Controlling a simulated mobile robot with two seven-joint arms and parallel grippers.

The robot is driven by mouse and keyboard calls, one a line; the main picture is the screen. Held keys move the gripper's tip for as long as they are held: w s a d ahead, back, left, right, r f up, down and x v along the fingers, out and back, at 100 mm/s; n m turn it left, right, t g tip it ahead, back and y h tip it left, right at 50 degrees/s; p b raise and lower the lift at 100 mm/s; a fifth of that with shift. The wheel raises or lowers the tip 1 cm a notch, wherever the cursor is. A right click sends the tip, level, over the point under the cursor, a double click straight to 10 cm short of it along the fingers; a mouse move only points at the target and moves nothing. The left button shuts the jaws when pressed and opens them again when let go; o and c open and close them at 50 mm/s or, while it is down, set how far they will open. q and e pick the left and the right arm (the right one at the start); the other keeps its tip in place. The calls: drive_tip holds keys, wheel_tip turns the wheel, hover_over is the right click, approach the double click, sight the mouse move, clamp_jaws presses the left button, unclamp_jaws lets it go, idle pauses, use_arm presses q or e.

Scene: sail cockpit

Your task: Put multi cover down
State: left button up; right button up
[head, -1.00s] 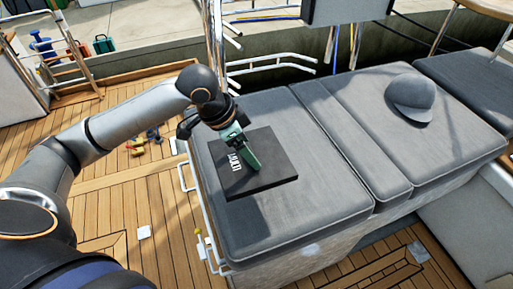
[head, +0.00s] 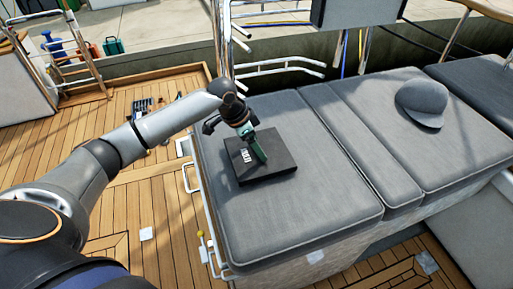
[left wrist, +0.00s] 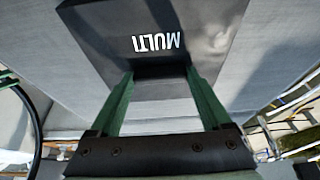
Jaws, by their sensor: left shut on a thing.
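The multi cover (head: 278,158) is a dark, flat rectangular piece with white "MULTI" lettering, over the near left part of the grey cushion (head: 310,215). It lies flat, at or very close to the cushion top; I cannot tell whether it touches. My left gripper (head: 256,147) has green fingers and is shut on the cover. In the left wrist view the cover (left wrist: 205,22) fills the top middle, its near edge between the fingertips (left wrist: 160,72). My right gripper is not in view.
A grey cap (head: 423,101) sits on the far right cushion. A white rail (head: 200,215) runs along the bench's left side. Small tools (head: 152,137) lie on the wooden deck (head: 130,195) to the left. The cushion around the cover is clear.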

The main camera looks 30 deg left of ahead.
use_arm(q)
drive_tip(key=shift+f, duration=0.6)
drive_tip(key=o, duration=1.2)
drive_tip(key=shift+o, duration=0.2)
drive_tip(key=p+v, duration=0.2)
drive_tip(key=v, duration=1)
